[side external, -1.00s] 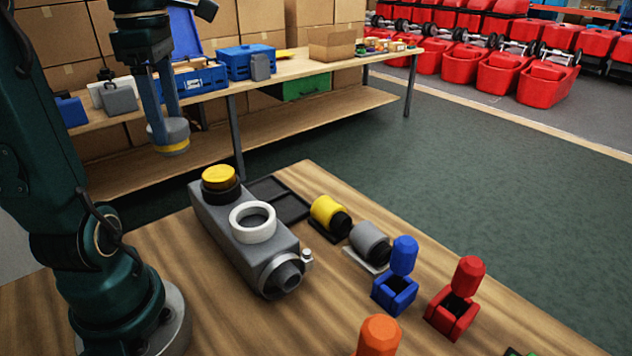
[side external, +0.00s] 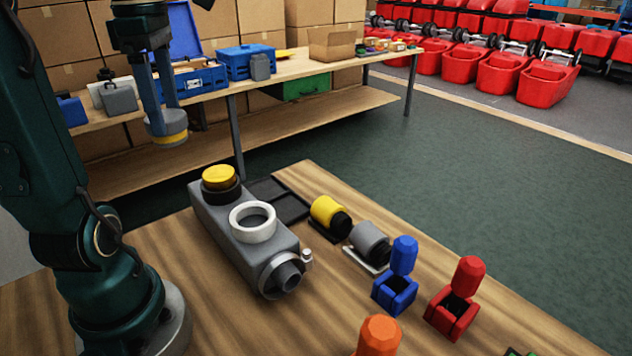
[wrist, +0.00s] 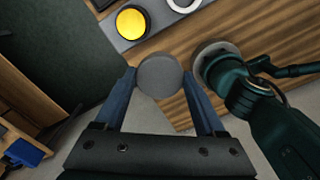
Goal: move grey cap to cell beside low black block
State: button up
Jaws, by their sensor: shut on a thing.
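The grey cap (side external: 167,130), a short cylinder with a yellow band near its bottom, is held between the fingers of my gripper (side external: 163,112). In the wrist view the round grey cap (wrist: 160,76) sits between the two blue-grey fingertips. It hangs in the air, to the left of and above the grey tank (side external: 243,235). A flat black tray (side external: 292,208) with low walls lies on the table behind the tank, partly hidden by it. I cannot tell for sure which part is the low black block.
The tank carries a yellow cap (side external: 219,178) on a black collar and a white ring (side external: 253,222). A yellow cylinder (side external: 327,212), a grey cylinder (side external: 369,240), a blue box (side external: 395,291) and a red box (side external: 453,311) stand to its right. A workbench is behind.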

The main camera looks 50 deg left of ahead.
aim_at(166, 115)
jog(key=shift+r, duration=2.1)
jog(key=w+a+f+n, duration=0.1)
jog(key=w+a+f, duration=0.15)
jog(key=w, duration=0.35)
jog(key=w+a+f+n, duration=0.1)
jog(key=w+a+f, duration=0.15)
jog(key=w, duration=0.25)
jog(key=w+d+f+m, duration=0.2)
jog(key=w+d+f, duration=0.4)
jog(key=w+f, duration=0.3)
jog(key=f, duration=0.3)
jog(key=s+f, duration=0.1)
jog(key=f, duration=0.7)
jog(key=shift+s+d+f, duration=0.15)
jog(key=shift+s+d, duration=0.05)
jog(key=shift+f, duration=0.15)
